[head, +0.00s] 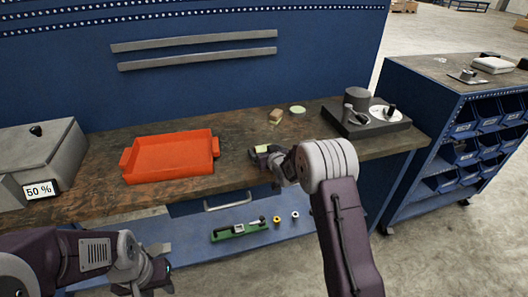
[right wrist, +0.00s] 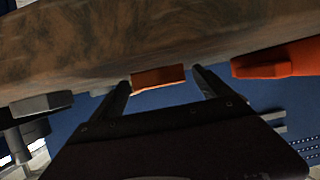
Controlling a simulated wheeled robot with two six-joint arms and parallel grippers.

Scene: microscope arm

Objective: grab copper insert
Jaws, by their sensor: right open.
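The copper insert looks like a small brown block (head: 276,116) on the wooden worktop, towards its back edge. In the right wrist view it is an orange-brown block (right wrist: 159,76), seen between my two fingers and beyond them. My right gripper (head: 262,155) is open over the front part of the worktop, apart from the block, which lies farther back. My left gripper (head: 155,272) is low at the front left, away from the worktop; its jaw opening is unclear.
An orange tray (head: 140,177) stands left of my right gripper. A pale green disc (head: 298,110) lies beside the block. A dark microscope base (head: 365,128) stands to the right. A grey scale-like box (head: 40,150) is at far left. A green holder (head: 237,232) lies on the lower shelf.

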